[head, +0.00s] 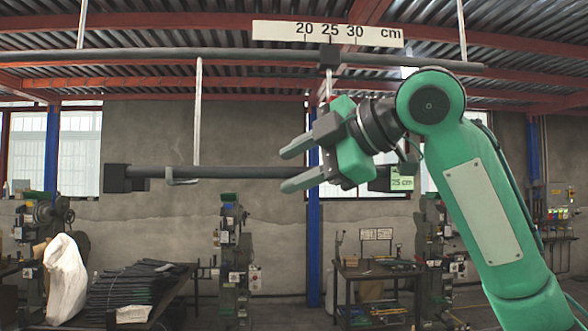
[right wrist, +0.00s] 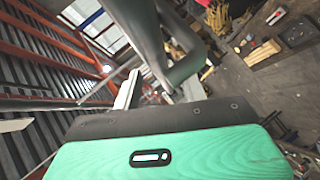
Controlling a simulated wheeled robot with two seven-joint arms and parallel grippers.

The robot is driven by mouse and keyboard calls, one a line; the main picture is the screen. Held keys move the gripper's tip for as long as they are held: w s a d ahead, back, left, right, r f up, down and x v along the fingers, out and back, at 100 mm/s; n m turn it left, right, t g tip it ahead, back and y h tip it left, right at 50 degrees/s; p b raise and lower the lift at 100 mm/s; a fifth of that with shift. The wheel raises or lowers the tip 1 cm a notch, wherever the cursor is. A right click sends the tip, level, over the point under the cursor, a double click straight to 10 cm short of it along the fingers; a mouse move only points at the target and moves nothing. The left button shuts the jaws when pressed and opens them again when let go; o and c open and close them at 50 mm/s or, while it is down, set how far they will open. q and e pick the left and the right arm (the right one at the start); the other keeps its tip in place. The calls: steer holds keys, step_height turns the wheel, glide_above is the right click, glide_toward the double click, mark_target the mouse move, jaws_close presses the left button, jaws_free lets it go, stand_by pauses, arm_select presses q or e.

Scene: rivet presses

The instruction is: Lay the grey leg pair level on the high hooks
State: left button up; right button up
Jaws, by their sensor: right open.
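The grey leg pair (head: 250,173) shows in the head view as a long grey bar with dark end blocks, hanging nearly level below the overhead rail. A pale hook (head: 182,181) on a thin rod holds it left of its middle. My right gripper (head: 292,166) is open at the bar's right half, fingers pointing left, one finger above and one below the bar's line. Whether they touch it I cannot tell. My gripper hides part of the bar and whatever hangs under the dark rail block (head: 329,57). My left gripper is out of view.
The grey overhead rail (head: 140,55) runs above, with a cm scale (head: 328,33) over it. A "25 cm" tag (head: 402,183) sits near the bar's right end. Presses (head: 235,255) and a bench with dark rods (head: 130,285) stand behind. Space below the bar is free.

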steer(key=b+v, duration=0.5)
steer(key=v, duration=0.8)
steer(key=shift+s+r, duration=0.1)
